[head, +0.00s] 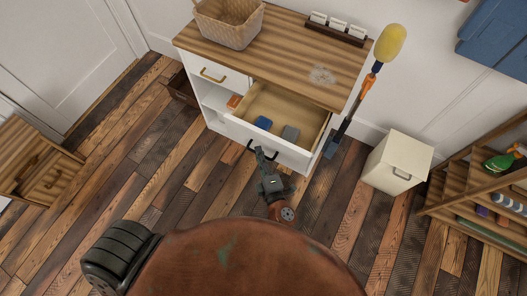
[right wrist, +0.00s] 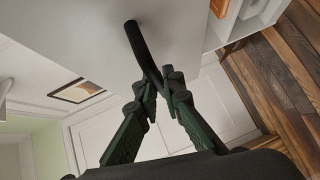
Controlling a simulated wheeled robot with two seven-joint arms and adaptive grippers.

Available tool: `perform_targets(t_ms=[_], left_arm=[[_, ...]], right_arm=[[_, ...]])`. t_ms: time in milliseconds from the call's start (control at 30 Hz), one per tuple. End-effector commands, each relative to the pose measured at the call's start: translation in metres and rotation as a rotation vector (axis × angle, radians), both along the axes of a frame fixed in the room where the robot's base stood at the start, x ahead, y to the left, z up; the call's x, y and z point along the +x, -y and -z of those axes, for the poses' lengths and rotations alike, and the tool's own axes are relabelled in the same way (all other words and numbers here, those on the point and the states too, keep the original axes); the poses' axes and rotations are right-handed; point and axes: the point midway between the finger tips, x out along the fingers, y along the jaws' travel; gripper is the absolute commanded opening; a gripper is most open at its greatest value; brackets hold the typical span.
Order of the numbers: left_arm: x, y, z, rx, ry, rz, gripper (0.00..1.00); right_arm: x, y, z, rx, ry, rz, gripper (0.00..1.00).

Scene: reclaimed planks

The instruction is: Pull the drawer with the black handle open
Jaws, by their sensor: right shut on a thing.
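The drawer (head: 300,152) with the black handle (head: 250,146) stands pulled out of the white cabinet (head: 214,110), with its inside showing. A blue item (head: 263,123) and a grey item (head: 290,133) lie in it. My right gripper (head: 262,158) is at the drawer front, shut on the black handle. In the right wrist view, the fingers (right wrist: 163,88) close around the dark handle bar (right wrist: 143,48), and part of the bar sticks out beyond them. My left gripper is not in view.
A wicker basket (head: 228,24) and a rack with white items (head: 337,28) stand on the cabinet top. Another drawer with a brass handle (head: 213,76) is at the left. A yellow duster (head: 389,43), a cream box (head: 398,161) and a wooden shelf (head: 470,185) stand at the right.

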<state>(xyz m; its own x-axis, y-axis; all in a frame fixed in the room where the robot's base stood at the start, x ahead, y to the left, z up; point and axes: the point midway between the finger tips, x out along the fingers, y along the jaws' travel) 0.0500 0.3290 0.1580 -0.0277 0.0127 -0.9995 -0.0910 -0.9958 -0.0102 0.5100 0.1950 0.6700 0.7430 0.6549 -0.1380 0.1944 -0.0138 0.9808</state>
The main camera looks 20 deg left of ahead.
Motion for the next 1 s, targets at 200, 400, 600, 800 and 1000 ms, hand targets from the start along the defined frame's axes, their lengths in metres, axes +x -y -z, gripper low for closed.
perform_targets(t_ms=[200, 400, 600, 800, 1000], left_arm=[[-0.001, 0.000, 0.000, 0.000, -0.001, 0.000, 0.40], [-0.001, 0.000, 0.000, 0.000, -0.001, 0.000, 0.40], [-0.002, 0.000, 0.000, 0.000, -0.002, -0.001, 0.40], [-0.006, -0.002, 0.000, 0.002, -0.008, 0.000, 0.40], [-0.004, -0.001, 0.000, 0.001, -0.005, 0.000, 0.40]], right_arm=[[0.001, 0.001, 0.001, -0.001, -0.001, 0.002, 0.10], [0.001, 0.001, 0.001, -0.001, -0.001, 0.002, 0.24], [0.001, 0.001, 0.000, 0.000, 0.000, 0.001, 0.25], [-0.005, 0.006, 0.000, 0.000, -0.001, 0.002, 0.25], [-0.031, 0.029, -0.004, -0.001, -0.002, 0.002, 0.25]])
